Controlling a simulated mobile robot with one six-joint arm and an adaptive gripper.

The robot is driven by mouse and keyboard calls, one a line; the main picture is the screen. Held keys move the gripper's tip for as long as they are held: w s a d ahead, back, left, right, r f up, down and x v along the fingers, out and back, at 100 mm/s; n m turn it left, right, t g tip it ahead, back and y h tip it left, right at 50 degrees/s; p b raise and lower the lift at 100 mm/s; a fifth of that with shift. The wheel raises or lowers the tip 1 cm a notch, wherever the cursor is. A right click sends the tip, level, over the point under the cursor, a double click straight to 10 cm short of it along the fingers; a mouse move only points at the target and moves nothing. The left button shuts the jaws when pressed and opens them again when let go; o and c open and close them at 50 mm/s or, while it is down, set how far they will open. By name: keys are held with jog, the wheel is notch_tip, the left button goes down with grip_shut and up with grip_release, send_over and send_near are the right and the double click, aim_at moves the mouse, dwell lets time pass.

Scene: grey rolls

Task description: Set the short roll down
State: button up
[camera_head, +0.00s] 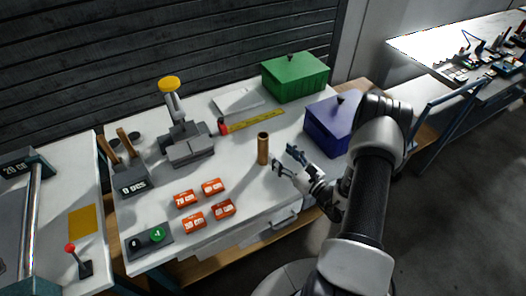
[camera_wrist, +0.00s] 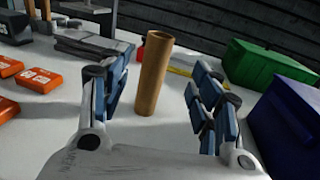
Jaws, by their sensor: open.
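One brown cardboard-like tube (camera_head: 263,149) stands upright on the white table; I take it for the roll. In the wrist view the roll (camera_wrist: 153,75) stands ahead, between the lines of the two fingers and nearer the left one. My gripper (camera_head: 284,159) is open and empty, just right of the roll in the head view. In the wrist view the blue-padded fingers of my gripper (camera_wrist: 160,100) are spread wide. The roll appears apart from both fingers. Its base rests on the table top.
A blue box (camera_head: 330,125) stands close to the right of my gripper, and a green box (camera_head: 295,78) behind. Orange labelled blocks (camera_head: 194,222) lie left of the roll. A grey press-like device with a yellow knob (camera_head: 185,140) and a yellow ruler (camera_head: 255,121) are farther back.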

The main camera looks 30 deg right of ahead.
aim_at(267, 145)
jog(key=x, duration=0.3)
jog(key=shift+w, duration=0.2)
jog(key=w, duration=0.1)
jog(key=w+a+b, duration=0.1)
jog(key=w, duration=0.1)
jog(key=w+f, duration=0.1)
jog(key=shift+w+a+f+b, duration=0.1)
jog(key=shift+w+a+b, duration=0.15)
jog(key=shift+b, duration=0.15)
jog(key=shift+w, duration=0.3)
jog(key=shift+c, duration=0.3)
jog(key=c, duration=1.1)
